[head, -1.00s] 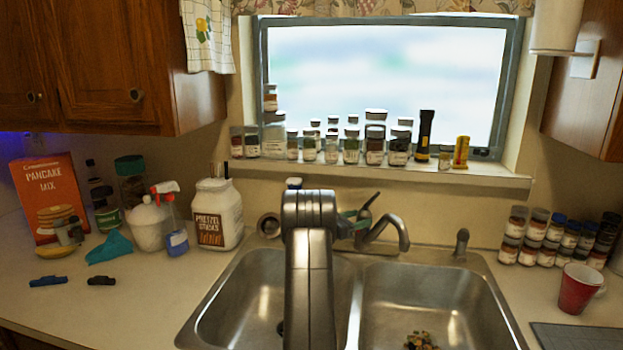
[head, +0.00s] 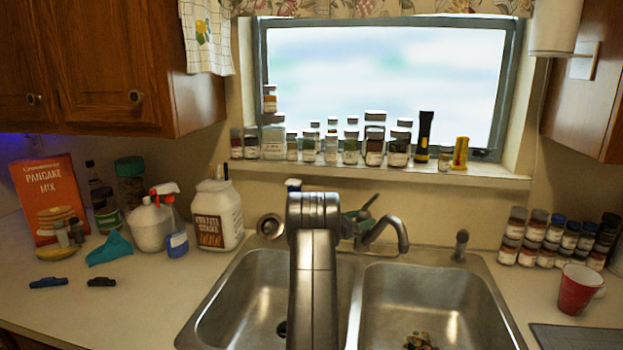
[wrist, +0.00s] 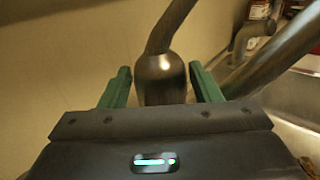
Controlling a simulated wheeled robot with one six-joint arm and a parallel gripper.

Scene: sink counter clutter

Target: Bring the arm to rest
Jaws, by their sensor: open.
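My arm (head: 314,240) stands upright in front of the sink in the head view and hides most of my gripper. The wrist view shows my gripper (wrist: 162,78) open, with one green finger on each side of the rounded metal base of the faucet lever (wrist: 162,75). I cannot tell whether either finger touches it. In the head view, the faucet (head: 385,232) rises behind the sink divider, with a bit of green finger beside it.
The double steel sink (head: 372,330) has scraps in its right basin. Pancake mix (head: 45,190), a pretzel jar (head: 217,218) and bottles stand left. Spice jars (head: 560,240) and a red cup (head: 577,290) stand right. Jars and a flashlight (head: 424,138) line the sill.

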